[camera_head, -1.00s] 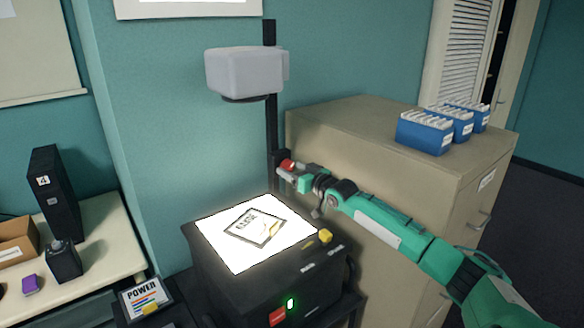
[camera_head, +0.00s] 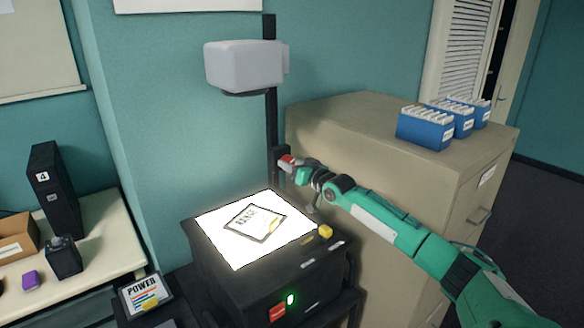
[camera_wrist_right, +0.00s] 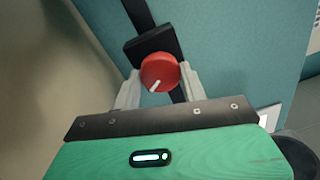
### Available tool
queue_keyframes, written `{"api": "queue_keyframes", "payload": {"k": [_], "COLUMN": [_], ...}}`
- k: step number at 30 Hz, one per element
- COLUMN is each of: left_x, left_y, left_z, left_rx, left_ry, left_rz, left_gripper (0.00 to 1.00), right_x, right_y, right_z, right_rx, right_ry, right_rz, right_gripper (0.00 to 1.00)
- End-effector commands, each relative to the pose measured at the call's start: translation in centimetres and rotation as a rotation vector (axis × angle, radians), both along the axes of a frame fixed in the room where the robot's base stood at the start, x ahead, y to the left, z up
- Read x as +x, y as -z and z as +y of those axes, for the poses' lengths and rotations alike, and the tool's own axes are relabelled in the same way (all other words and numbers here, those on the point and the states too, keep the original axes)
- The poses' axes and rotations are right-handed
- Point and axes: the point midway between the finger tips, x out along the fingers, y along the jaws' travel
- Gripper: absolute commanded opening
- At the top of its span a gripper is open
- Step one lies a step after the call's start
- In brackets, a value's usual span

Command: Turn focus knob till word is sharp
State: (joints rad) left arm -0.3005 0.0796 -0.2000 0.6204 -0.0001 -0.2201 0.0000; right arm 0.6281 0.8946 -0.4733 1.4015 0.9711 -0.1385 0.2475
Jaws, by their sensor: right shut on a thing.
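The red focus knob (camera_wrist_right: 159,72) with a white pointer line sits on a black block on the projector's post (camera_head: 271,120). In the right wrist view its line points down and to the left. My right gripper (camera_wrist_right: 158,88) is shut on the knob, one finger on each side. In the head view the gripper (camera_head: 288,164) reaches the post from the right. The grey projector head (camera_head: 244,65) is above a glowing stage (camera_head: 222,254), where a framed slide (camera_head: 254,222) with lettering lies. The projected word does not show. My left gripper is not in view.
A beige cabinet (camera_head: 345,115) with blue file boxes (camera_head: 424,129) stands right of the post, behind my right arm. A yellow knob (camera_head: 325,231) is at the stage's corner. A table (camera_head: 105,245) at left holds a black tower (camera_head: 53,190). A white board (camera_head: 190,5) is cut off above.

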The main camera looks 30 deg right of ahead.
Motion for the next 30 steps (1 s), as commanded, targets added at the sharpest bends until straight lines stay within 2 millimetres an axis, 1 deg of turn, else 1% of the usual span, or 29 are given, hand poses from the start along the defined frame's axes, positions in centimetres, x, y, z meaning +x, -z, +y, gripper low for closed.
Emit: {"api": "queue_keyframes", "payload": {"k": [1, 7, 11, 18, 19, 22, 30], "left_x": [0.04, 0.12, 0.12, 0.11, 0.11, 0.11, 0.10], "left_y": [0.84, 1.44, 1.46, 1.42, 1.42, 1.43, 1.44], "left_z": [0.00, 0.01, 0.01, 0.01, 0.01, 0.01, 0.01], "left_rx": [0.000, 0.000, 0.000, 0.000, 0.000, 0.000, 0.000], "left_ry": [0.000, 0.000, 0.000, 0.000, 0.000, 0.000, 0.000], "left_rz": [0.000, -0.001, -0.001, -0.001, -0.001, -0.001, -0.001], "left_gripper": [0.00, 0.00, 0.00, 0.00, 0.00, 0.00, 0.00], "right_x": [0.00, 0.01, -0.01, -0.01, -0.01, -0.01, 0.00], "right_y": [0.51, 0.26, 0.17, 0.14, 0.14, 0.14, 0.08], "right_z": [0.10, 0.03, 0.00, -0.02, -0.02, -0.02, -0.03], "right_rx": [0.063, 0.299, 0.353, 0.353, 0.353, 0.352, 0.351], "right_ry": [-0.001, 0.000, 0.000, 0.001, 0.001, 0.001, 0.000], "right_rz": [0.003, 0.021, 0.028, 0.028, 0.028, 0.028, 0.026], "right_gripper": [0.20, 0.20, 0.20, 0.20, 0.45, 0.64, 0.64]}}
